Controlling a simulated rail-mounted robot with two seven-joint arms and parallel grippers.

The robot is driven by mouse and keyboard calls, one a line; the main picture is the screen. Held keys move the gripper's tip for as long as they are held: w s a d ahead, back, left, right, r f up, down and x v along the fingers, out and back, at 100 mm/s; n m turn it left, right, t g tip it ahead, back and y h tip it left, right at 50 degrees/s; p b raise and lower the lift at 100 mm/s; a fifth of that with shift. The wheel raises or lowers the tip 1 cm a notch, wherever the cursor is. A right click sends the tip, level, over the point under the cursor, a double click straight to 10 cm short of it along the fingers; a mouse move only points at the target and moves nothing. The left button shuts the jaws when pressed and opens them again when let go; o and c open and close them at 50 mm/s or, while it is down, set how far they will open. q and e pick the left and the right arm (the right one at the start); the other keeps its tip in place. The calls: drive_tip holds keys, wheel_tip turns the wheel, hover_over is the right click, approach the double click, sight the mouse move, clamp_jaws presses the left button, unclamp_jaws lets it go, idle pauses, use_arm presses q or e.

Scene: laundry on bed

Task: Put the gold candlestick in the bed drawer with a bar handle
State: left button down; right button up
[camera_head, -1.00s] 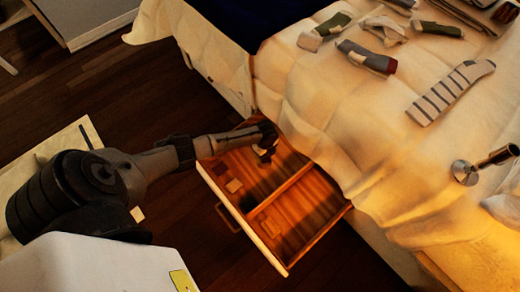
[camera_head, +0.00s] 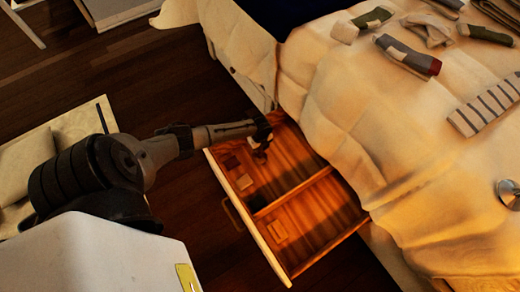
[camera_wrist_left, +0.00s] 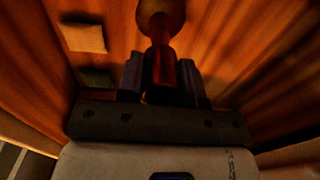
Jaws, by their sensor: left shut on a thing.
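My left gripper (camera_head: 262,133) is over the far-left part of the open bed drawer (camera_head: 262,243). It is shut on the candlestick (camera_wrist_left: 160,20), which looks gold-brown in the warm light, with a rounded end and a narrow stem between the fingers. In the head view the candlestick is small and dark, and I cannot tell whether it touches the drawer floor. The drawer has a bar handle (camera_head: 233,215) on its front and a divider (camera_head: 292,191) across the inside. My right gripper is not in view.
Small flat pieces (camera_head: 244,181) lie in the drawer. The bed (camera_head: 370,130) fills the right side, with rolled clothes (camera_head: 408,55), a striped sock (camera_head: 485,108) and a shiny round-based metal object (camera_head: 508,193) on it. Dark floor (camera_head: 185,205) is clear in front of the drawer.

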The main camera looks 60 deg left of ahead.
sight(260, 158)
use_arm(q)
drive_tip(key=shift+f+b, duration=0.45)
drive_tip(key=shift+f, duration=0.55)
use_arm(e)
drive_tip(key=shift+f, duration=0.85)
use_arm(q)
drive_tip(key=shift+f, duration=0.1)
drive_tip(key=shift+f, duration=0.1)
drive_tip(key=c, duration=0.8)
unclamp_jaws()
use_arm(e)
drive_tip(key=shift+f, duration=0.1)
